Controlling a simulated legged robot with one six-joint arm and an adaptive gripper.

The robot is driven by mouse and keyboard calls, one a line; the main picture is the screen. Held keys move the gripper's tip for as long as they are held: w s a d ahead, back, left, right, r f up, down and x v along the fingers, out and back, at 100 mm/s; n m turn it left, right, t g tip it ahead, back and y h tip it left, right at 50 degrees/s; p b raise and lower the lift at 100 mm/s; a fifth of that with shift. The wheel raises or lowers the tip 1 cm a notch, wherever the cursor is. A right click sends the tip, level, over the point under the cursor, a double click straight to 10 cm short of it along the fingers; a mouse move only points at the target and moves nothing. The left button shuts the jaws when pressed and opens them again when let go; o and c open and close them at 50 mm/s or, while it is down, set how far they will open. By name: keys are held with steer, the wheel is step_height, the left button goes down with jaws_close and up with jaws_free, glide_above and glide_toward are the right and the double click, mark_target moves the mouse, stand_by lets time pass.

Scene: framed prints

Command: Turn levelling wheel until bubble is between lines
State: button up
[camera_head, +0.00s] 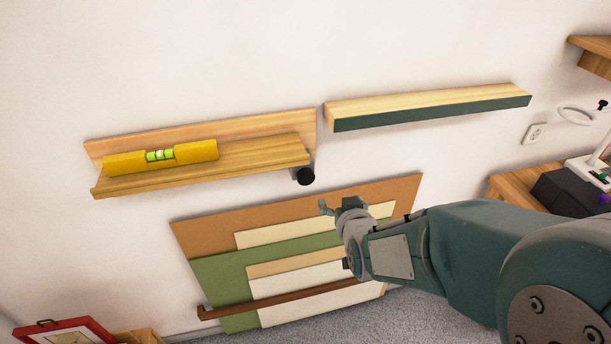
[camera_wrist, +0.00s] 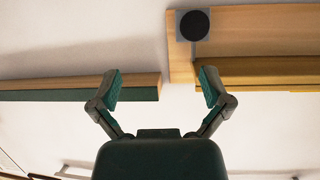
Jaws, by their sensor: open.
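A yellow spirit level (camera_head: 198,151) lies on the left wooden shelf (camera_head: 240,156) in the head view. Its bright green vial (camera_head: 160,155) has dark lines, but the bubble's exact place is too small to tell. The black round levelling wheel (camera_head: 306,176) is at the right end of that shelf. In the wrist view the wheel (camera_wrist: 194,25) is at the top, on a grey plate. My gripper (camera_head: 338,206) is open and empty, below and right of the wheel in the head view. In the wrist view my gripper (camera_wrist: 161,90) has its fingers wide apart, and the wheel is beyond them.
A green-edged shelf (camera_head: 430,107) is on the wall to the right of the wheel. Leaning boards (camera_head: 215,270) stand below, behind my gripper. A table (camera_head: 515,183) with a black box is at the right. A red frame (camera_head: 62,330) is at the lower left.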

mark_target(306, 181)
steer(key=w+a+f+t+y, duration=0.1)
steer(key=a+f+t+y, duration=0.1)
steer(key=a+f+t, duration=0.25)
steer(key=shift+n+g, duration=0.4)
steer(key=shift+g, duration=0.05)
steer(key=x, duration=1.1)
steer(key=shift+s+a+r, duration=0.1)
steer(key=shift+a+r, duration=0.1)
steer(key=shift+r, duration=0.05)
steer(key=c, duration=1.2)
